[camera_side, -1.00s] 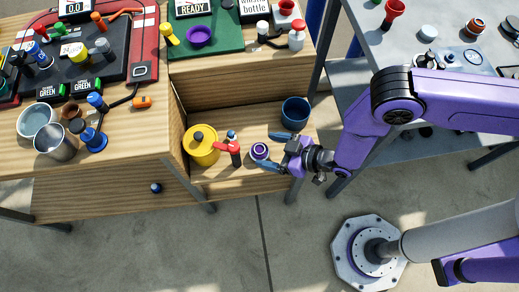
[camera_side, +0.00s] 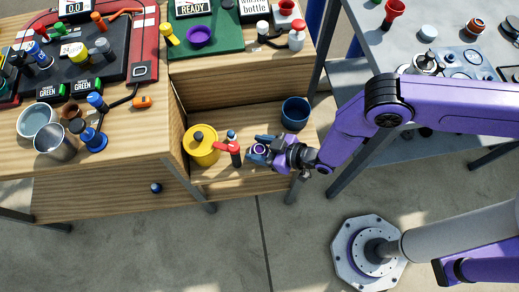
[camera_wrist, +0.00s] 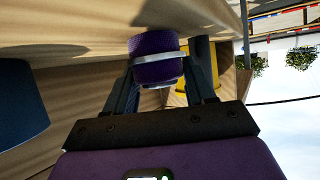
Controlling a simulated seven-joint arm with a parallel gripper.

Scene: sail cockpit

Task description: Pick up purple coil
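The purple coil (camera_side: 259,149) is a small round purple piece with a pale ring, on the low wooden shelf, right of the red-handled item. In the wrist view the purple coil (camera_wrist: 154,58) shows with a silver band, between the two finger ends. My gripper (camera_side: 258,150) is at the coil, coming from the right, with one finger on each side of it. In the wrist view my gripper (camera_wrist: 160,85) has its fingers spread about as wide as the coil. Whether both fingers touch it is hard to see.
A yellow canister (camera_side: 201,149) and a red-handled item (camera_side: 228,149) stand close on the left. A dark blue cup (camera_side: 295,112) stands behind on the right of the shelf (camera_side: 245,182). The upper wooden bench (camera_side: 235,75) rises behind. The shelf front is clear.

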